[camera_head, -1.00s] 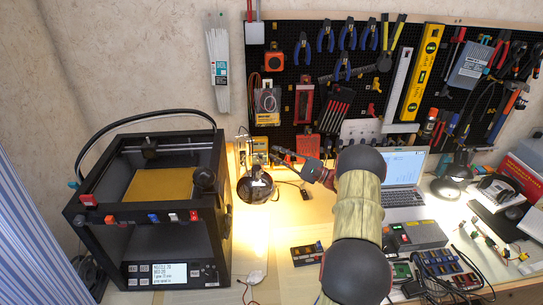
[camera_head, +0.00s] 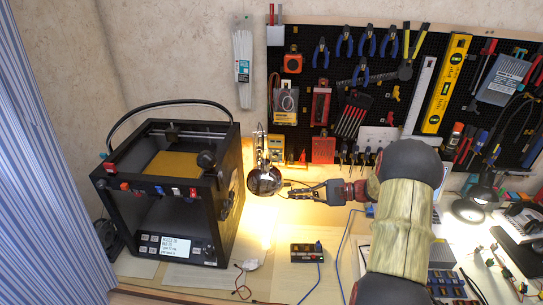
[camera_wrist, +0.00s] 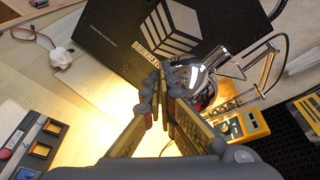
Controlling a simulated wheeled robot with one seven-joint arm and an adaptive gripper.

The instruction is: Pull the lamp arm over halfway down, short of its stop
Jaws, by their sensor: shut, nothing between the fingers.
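The desk lamp has a dark round head (camera_head: 264,181) that glows onto the table, just right of the 3D printer. Its thin arm (camera_head: 260,146) rises upright above the head. In the wrist view the shiny lamp head (camera_wrist: 203,84) is just right of my fingertips, and the thin metal lamp arm (camera_wrist: 248,66) runs to the upper right. My gripper (camera_head: 286,190) is just right of the lamp head, at about its height. In the wrist view its fingertips (camera_wrist: 160,74) meet with nothing between them. I cannot tell whether they touch the lamp.
The black 3D printer (camera_head: 163,220) stands left of the lamp; its side fills the top of the wrist view. A yellow device (camera_head: 276,146) is behind the lamp. A pegboard of tools (camera_head: 385,95) covers the wall. A small dark box (camera_head: 307,252) lies on the table in front.

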